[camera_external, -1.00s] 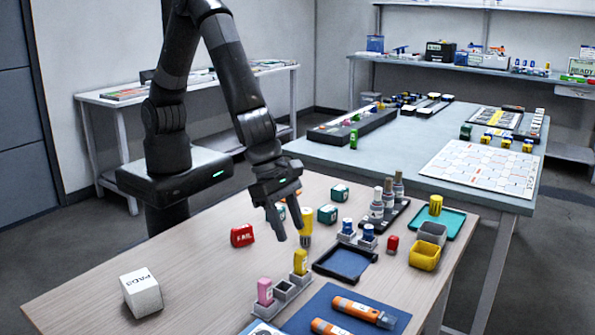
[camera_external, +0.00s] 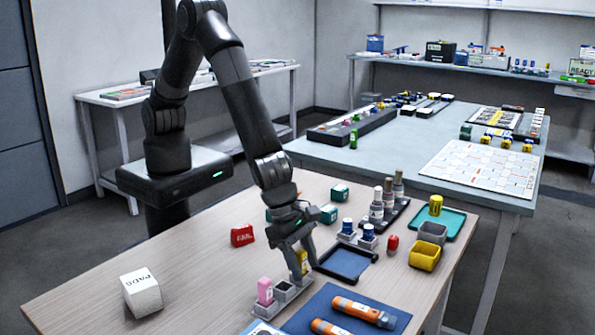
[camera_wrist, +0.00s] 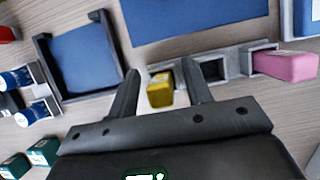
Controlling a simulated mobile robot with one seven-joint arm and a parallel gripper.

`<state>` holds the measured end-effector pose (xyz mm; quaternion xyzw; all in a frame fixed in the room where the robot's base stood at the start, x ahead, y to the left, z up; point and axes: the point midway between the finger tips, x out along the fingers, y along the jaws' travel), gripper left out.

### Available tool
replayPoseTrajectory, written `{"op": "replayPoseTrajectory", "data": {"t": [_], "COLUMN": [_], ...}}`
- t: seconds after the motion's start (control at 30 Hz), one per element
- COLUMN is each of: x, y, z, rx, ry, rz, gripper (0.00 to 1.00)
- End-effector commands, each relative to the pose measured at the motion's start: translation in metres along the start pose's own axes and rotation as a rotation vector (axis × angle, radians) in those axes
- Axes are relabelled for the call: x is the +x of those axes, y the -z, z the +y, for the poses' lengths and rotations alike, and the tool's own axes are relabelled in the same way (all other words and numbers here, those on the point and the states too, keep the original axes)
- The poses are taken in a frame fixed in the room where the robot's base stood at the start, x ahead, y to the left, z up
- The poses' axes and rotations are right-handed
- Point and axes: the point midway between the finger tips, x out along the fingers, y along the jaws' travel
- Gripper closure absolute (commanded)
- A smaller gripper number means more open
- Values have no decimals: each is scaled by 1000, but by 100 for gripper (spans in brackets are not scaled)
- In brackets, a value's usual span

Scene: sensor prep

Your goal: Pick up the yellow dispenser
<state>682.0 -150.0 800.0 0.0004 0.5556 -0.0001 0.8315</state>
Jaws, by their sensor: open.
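The yellow dispenser (camera_external: 302,262) stands upright in one end of a grey slotted rack (camera_external: 283,291) on the wooden table. In the wrist view the yellow dispenser (camera_wrist: 160,92) shows between the two fingers, with space at its sides. My gripper (camera_external: 301,264) is open and points down over it, fingers reaching to about its height. My gripper (camera_wrist: 163,75) also shows in the wrist view. The fingers partly hide the dispenser in the outside view. Contact with it cannot be told.
A pink dispenser (camera_external: 265,291) stands at the rack's other end, with an empty slot between. A blue-lined tray (camera_external: 347,262) lies close to the right. Blue-capped bottles (camera_external: 368,231) stand behind. An orange tool (camera_external: 362,310) lies on a blue mat in front. The table's left is mostly clear.

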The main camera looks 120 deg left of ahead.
Motion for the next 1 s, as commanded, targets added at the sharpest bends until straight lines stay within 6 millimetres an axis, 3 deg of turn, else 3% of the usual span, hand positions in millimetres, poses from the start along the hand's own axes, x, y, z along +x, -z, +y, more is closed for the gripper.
{"op": "replayPoseTrajectory", "data": {"t": [0.1,0.63,1.0], "x": [0,-1,-4], "y": [0,0,-2], "z": [0,0,0], "rx": [0,-1,-1], "ry": [0,0,1], "rz": [0,0,-1], "gripper": [56,100,100]}}
